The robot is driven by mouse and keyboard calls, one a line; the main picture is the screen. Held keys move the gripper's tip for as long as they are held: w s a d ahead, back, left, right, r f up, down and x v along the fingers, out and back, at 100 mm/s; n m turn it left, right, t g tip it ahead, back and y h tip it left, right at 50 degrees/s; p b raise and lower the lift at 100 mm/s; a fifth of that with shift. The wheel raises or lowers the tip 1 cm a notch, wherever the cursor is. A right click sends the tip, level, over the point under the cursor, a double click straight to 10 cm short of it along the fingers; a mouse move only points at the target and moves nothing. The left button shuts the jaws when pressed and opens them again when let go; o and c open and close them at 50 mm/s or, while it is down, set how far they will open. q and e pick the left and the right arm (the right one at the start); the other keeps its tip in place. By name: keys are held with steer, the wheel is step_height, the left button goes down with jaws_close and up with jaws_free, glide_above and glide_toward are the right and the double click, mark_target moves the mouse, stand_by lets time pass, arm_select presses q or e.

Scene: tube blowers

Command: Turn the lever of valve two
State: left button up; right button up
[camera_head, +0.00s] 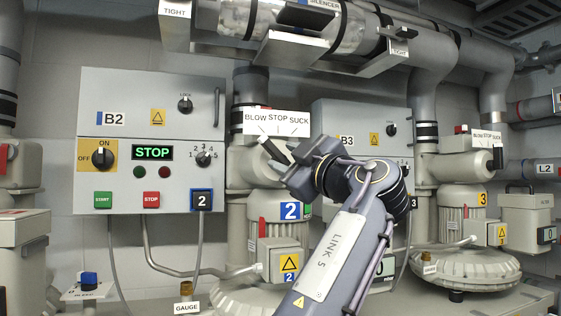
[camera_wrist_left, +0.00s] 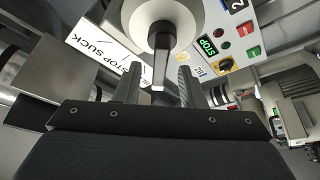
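The lever of valve two (camera_wrist_left: 161,62) is a dark bar on a round pale hub (camera_wrist_left: 180,18), seen clearly in the wrist view. My left gripper (camera_wrist_left: 158,88) is open, with one finger on each side of the lever's end. A small gap seems to show on both sides, so I cannot see a firm grip. In the head view my left gripper (camera_head: 286,160) is in front of valve two, below its white BLOW STOP SUCK label (camera_head: 277,122). There the hand and fingers hide much of the valve and its lever. My right gripper is not in view.
Control box B2 (camera_head: 150,185), with a lit STOP display, is left of my gripper. Blower two's motor (camera_head: 278,213) is below it. A clear-sided silencer pipe (camera_head: 360,30) runs above. Another valve with a similar label (camera_head: 486,137) and blower three (camera_head: 465,215) are at the right.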

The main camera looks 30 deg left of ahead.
arm_select(q)
steer(key=b+v, duration=0.1)
steer(key=v, duration=0.4)
steer(key=shift+s, duration=0.1)
steer(key=shift+d, duration=0.1)
stand_by(0.3)
